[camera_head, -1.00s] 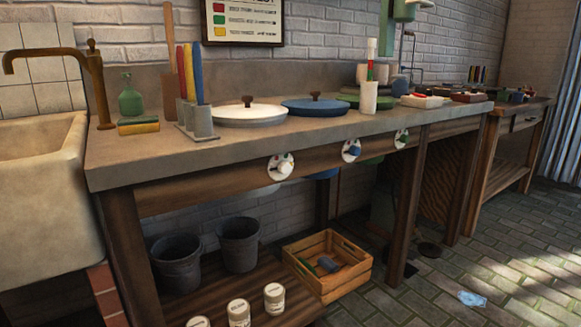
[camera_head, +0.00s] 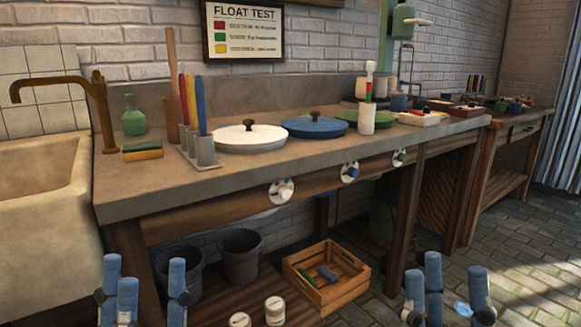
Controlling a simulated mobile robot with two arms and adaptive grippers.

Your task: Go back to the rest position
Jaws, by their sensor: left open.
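My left gripper (camera_head: 147,287) shows at the bottom left with its blue fingers pointing up and spread apart. It is open and empty, in front of the workbench. My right gripper (camera_head: 452,287) shows at the bottom right, also with blue fingers up, spread and empty. Both are below the height of the bench top and apart from everything on it. My wrists and arms are cut off by the lower edge of the view.
The workbench (camera_head: 130,202) carries a white lidded plate (camera_head: 240,139), a blue one (camera_head: 312,128) and a green one (camera_head: 346,119). Below are dark buckets (camera_head: 240,258), a wooden crate (camera_head: 340,290) and pale jars (camera_head: 274,310). A sink (camera_head: 40,220) stands at left. Floor at right is mostly clear.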

